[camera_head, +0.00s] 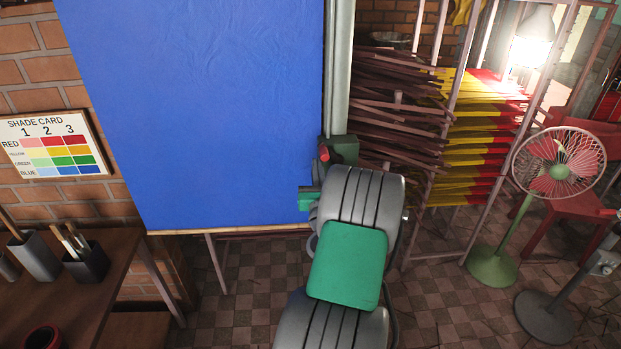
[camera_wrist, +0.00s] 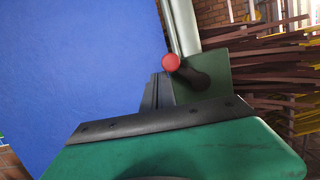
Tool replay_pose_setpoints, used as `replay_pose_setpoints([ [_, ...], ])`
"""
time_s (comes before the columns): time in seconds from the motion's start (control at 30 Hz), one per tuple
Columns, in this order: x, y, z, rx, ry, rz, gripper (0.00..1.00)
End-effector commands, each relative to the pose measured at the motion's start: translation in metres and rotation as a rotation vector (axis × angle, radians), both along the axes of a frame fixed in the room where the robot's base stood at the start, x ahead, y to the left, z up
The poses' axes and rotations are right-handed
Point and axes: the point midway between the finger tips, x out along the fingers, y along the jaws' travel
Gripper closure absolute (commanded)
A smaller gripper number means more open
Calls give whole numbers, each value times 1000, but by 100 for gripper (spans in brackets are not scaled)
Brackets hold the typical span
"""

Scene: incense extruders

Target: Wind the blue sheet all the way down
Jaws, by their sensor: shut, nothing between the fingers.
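The blue sheet (camera_head: 210,110) hangs flat at the left, with a pale wooden bar (camera_head: 190,232) along its lower edge, above the checkered floor. It also fills the left of the wrist view (camera_wrist: 70,70). At its right edge, a grey-green upright carries a green box (camera_head: 344,149) with a red knob (camera_head: 323,153) on a dark crank. In the wrist view, the red knob (camera_wrist: 171,62) stands just beyond the tips of my gripper (camera_wrist: 160,80). My gripper is shut and empty; I cannot tell whether it touches the crank. My arm hides much of the gripper in the head view.
A rack of incense sticks (camera_head: 400,110) stands right of the upright. A green-based fan (camera_head: 559,165) and red chair (camera_head: 565,210) are farther right. A table (camera_head: 85,300) with brush pots is at lower left. A shade card (camera_head: 55,145) hangs on the brick wall.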

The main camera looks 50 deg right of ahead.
Motion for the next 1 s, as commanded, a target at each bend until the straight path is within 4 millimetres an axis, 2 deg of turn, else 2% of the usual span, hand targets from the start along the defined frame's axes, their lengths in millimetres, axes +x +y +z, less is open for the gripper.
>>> replay_pose_setpoints([
  [0.03, -1, -2, 6, -2, -1, -2, 100],
  [0.3, -3, -4, 12, -3, -1, 1, 100],
  [1.0, -3, -3, 10, -2, 0, 2, 100],
])
